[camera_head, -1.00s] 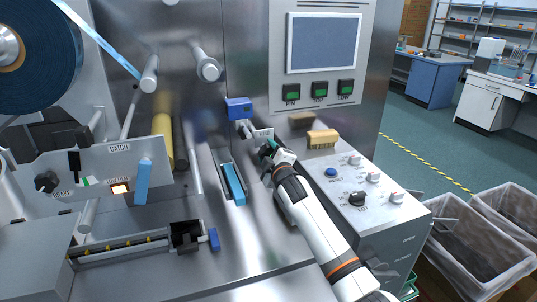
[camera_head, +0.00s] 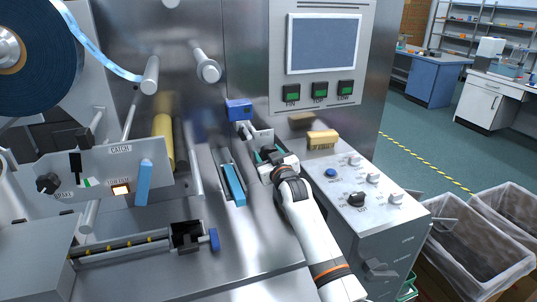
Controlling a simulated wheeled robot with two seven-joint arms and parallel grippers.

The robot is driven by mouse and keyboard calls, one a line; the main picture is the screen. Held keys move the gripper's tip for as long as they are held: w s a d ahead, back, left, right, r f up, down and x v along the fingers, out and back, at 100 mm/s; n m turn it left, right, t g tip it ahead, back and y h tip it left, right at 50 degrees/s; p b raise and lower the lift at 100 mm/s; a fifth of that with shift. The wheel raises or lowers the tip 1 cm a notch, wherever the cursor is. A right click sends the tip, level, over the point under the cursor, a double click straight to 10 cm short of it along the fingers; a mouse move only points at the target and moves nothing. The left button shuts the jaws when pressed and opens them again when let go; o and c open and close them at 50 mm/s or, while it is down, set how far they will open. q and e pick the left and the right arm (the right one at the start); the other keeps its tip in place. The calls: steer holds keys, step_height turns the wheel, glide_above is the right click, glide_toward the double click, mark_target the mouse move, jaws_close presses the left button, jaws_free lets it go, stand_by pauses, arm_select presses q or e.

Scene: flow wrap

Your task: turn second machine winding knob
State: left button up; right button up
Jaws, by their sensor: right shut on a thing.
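My right gripper (camera_head: 267,157) is at the middle of the machine, just below a blue block (camera_head: 239,109) on a metal shaft and a small grey plate (camera_head: 262,134). It is shut on a small part, taken to be the winding knob, which its fingers almost wholly hide. My right arm reaches up to it from the lower right. My left gripper is not in view.
A control panel with a black knob (camera_head: 357,199), a blue button (camera_head: 331,172) and several pale knobs lies right of my arm. A yellow block (camera_head: 322,140) stands behind it. A blue bar (camera_head: 234,185) lies left of the gripper. Lined bins (camera_head: 470,250) stand at right.

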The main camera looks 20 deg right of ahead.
steer(key=m, duration=0.5)
steer(key=shift+m+p, duration=0.35)
steer(key=shift+m, duration=0.05)
steer(key=shift+m+p, duration=0.3)
steer(key=shift+m, duration=1.8)
steer(key=shift+f, duration=0.1)
steer(key=o, duration=1)
steer(key=shift+c, duration=0.2)
steer(key=s+b, duration=0.1)
steer(key=s, duration=1.1)
steer(key=shift+d+b, duration=0.2)
steer(key=shift+b, duration=0.15)
